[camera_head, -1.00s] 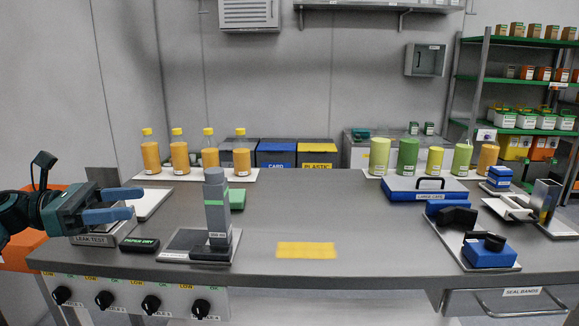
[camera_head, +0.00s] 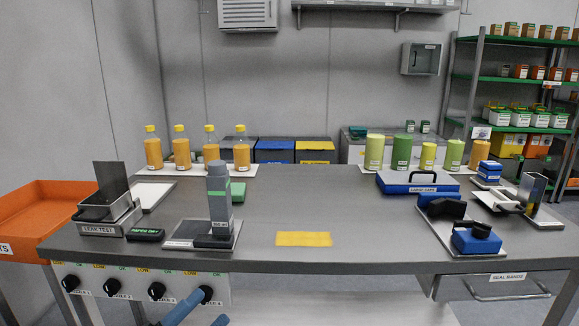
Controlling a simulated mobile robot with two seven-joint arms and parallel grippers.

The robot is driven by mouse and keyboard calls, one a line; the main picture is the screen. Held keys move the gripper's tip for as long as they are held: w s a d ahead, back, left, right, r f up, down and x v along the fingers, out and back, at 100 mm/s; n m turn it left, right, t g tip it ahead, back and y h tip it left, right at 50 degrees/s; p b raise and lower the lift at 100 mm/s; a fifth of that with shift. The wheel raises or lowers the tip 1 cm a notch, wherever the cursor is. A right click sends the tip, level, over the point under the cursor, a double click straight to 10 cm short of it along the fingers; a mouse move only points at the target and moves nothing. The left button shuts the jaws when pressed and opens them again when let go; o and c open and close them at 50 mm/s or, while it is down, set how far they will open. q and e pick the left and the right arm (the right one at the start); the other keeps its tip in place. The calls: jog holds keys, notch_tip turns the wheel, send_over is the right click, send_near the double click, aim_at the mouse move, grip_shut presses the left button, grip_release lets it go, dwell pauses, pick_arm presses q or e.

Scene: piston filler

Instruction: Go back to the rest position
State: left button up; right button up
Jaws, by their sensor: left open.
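My left gripper (camera_head: 201,312) shows only as two blue fingers at the bottom edge of the head view. The fingers are apart with nothing visible between them. They are in front of the table's front panel, below the tabletop and near the rightmost knob. The rest of the left arm is out of the picture. My right gripper is not in view.
The grey table (camera_head: 350,220) bears a grey upright device (camera_head: 220,200), a leak test stand (camera_head: 108,215), a yellow patch (camera_head: 303,239) and a blue case (camera_head: 418,182). Orange bottles (camera_head: 182,153) stand at the back left. An orange bin (camera_head: 45,212) is at the left.

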pick_arm(q)
jog(key=s+f+n+g+y+p, duration=0.3)
jog(key=s+n+y+p, duration=0.3)
jog(key=n+p, duration=0.3)
jog(key=s+f+n+g+y+p, duration=0.2)
jog(key=s+n+y+p, duration=0.4)
jog(key=n, duration=0.6)
jog(key=s+f+p, duration=0.1)
jog(key=s+p, duration=0.1)
jog(key=p, duration=0.1)
jog(key=shift+s+f+n+g, duration=0.25)
jog(key=shift+s+n+g, duration=0.05)
jog(key=shift+g, duration=0.1)
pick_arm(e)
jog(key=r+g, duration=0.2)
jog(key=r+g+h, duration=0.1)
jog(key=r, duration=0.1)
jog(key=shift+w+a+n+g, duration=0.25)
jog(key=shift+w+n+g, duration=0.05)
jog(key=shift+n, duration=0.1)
